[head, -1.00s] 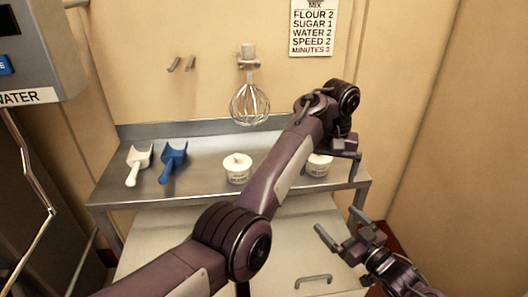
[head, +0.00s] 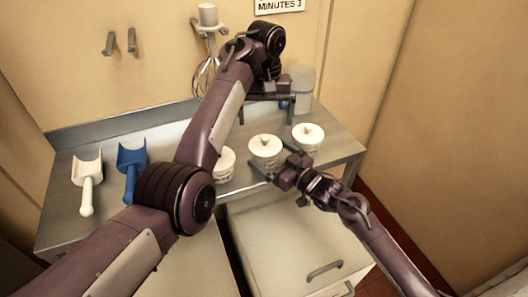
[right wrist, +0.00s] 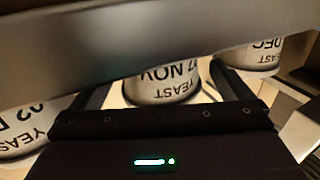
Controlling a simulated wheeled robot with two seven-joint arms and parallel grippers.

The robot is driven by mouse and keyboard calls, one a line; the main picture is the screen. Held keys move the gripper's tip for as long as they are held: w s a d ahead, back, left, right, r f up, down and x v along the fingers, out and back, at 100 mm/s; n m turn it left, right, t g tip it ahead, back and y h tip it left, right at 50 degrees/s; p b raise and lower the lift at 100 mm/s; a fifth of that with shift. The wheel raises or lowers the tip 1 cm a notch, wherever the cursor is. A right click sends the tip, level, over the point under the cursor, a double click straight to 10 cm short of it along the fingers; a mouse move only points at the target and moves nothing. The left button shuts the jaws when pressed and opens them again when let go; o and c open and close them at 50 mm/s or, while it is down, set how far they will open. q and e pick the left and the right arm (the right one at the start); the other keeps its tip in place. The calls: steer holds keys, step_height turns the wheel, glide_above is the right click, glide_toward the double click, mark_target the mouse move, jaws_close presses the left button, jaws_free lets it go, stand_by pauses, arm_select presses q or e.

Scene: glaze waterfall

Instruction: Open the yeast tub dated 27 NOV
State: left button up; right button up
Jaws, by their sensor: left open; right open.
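Three white lidded tubs stand in a row on the metal table. The middle tub (head: 265,148) is in front of my right gripper (head: 274,163), which is open with its fingers near the tub's front. In the right wrist view, upside down, this tub (right wrist: 163,84) reads YEAST and a partly cut date ending in 7 NOV; it sits between the open fingers (right wrist: 160,90). The right tub (head: 308,136) and left tub (head: 224,164) flank it; both side labels in the wrist view belong to December or start "02 D". My left gripper (head: 268,108) is open, above and behind the tubs.
A white scoop (head: 87,182) and a blue scoop (head: 131,168) lie at the table's left. A whisk (head: 203,78) hangs on the wall, partly behind my left arm. A translucent container (head: 303,80) stands at the back right. A handled cabinet front (head: 290,250) is below the table.

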steer(key=shift+x, duration=1.3)
